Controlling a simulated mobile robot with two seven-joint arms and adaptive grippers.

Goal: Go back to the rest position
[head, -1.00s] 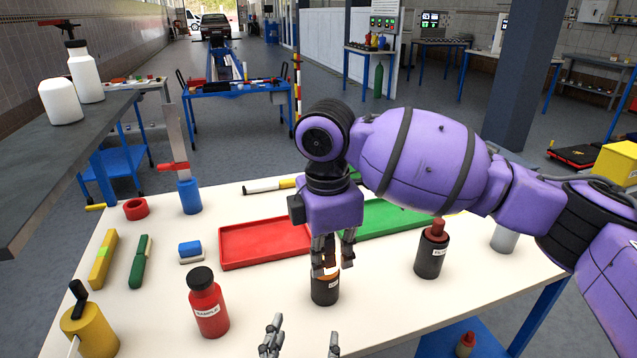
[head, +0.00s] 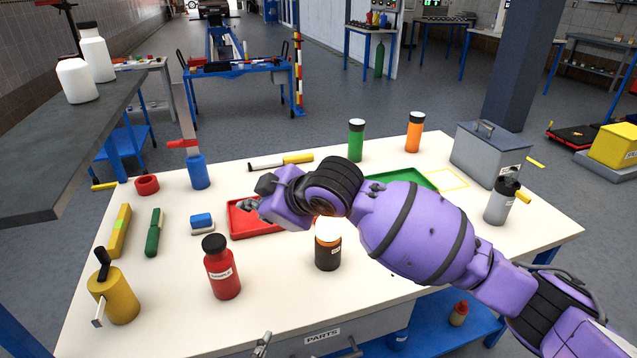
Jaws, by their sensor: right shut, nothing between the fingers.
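My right gripper (head: 252,197), on the purple arm, points left over the back left part of the red tray (head: 262,231). It is shut and empty. A dark bottle with a glowing orange top (head: 328,253) stands just below and in front of my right wrist, apart from the gripper. Two grey fingertips of my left gripper (head: 307,347) show at the bottom edge, wide apart with nothing between them; the rest is out of view.
A red bottle (head: 222,272), a yellow can (head: 113,295) and several small items stand on the left of the white table (head: 180,320). A green tray (head: 398,178) is partly behind my arm. A grey toolbox (head: 488,155) and a grey bottle (head: 501,204) stand right.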

